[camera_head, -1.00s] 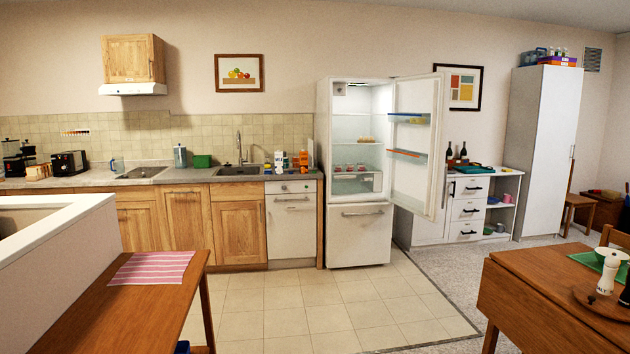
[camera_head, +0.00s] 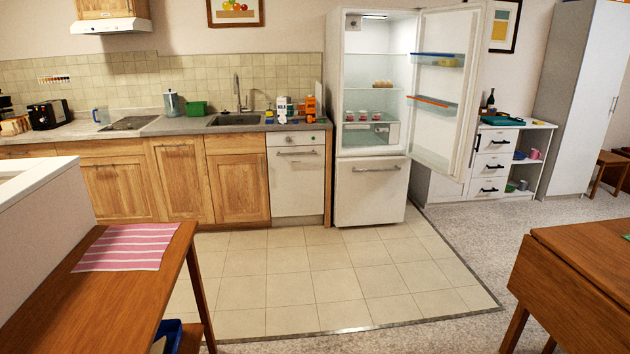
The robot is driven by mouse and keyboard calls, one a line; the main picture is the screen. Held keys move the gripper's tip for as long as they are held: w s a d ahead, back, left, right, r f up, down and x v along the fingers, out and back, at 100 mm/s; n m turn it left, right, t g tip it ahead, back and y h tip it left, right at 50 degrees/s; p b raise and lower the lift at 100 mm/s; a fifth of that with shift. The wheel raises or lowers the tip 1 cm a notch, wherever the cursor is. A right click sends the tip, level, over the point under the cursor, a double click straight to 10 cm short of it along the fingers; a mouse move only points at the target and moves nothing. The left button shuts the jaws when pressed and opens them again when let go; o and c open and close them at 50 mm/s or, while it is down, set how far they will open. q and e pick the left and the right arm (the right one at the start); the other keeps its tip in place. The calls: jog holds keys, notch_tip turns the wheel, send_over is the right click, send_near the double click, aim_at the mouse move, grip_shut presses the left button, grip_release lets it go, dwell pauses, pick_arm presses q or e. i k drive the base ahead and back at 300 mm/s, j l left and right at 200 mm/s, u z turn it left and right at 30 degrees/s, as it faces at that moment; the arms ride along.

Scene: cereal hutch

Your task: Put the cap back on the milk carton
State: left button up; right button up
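A small white carton (camera_head: 282,109) with dark lettering, likely the milk carton, stands on the counter at the right of the sink, in the middle of the head view. An orange carton (camera_head: 311,109) stands just right of it. They are far off and small, so I cannot tell whether the white carton's top is open. I cannot make out a loose cap. Neither of my grippers is in view.
The fridge (camera_head: 355,193) right of the counter has its door (camera_head: 442,90) wide open. A wooden table with a striped cloth (camera_head: 126,246) is at the near left, another table (camera_head: 575,270) at the near right. The tiled floor (camera_head: 318,275) between is clear.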

aim_at(282, 105)
jog(key=i, duration=1.7)
jog(key=i+l+u, duration=0.1)
jog(key=i, duration=1.55)
jog(key=i+l+u, duration=0.15)
jog(key=i, duration=0.2)
jog(key=i+l+z, duration=0.2)
jog(key=i, duration=0.95)
jog(key=i+j+z, duration=0.25)
jog(key=i, duration=0.85)
